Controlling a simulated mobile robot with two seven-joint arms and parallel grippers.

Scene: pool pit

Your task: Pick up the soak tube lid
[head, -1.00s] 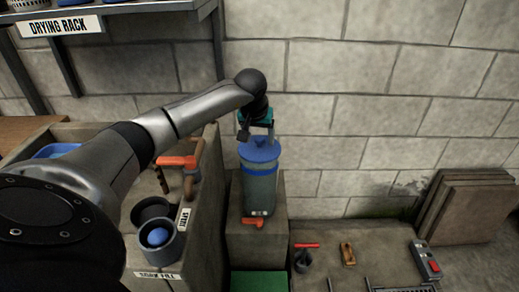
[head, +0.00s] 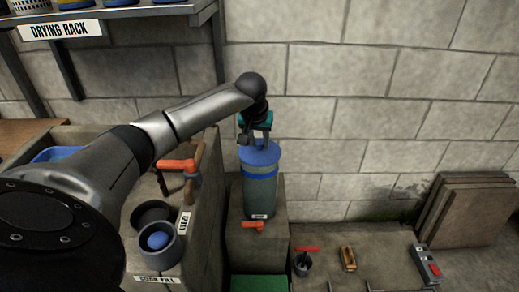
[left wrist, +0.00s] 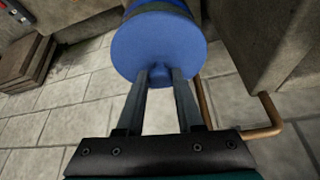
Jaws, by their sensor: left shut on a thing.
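The soak tube lid (head: 260,153) is a blue disc on top of the upright soak tube (head: 260,195), a grey-green cylinder with a blue band near its top. The tube stands on a concrete block against the wall. I cannot tell whether the lid is clear of the tube. My right gripper is not in view.
A concrete trough wall with an orange-handled valve (head: 178,165) and pipe stands left of the tube. Another orange valve handle (head: 253,225) is at the tube's foot. A drying rack (head: 110,14) hangs upper left.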

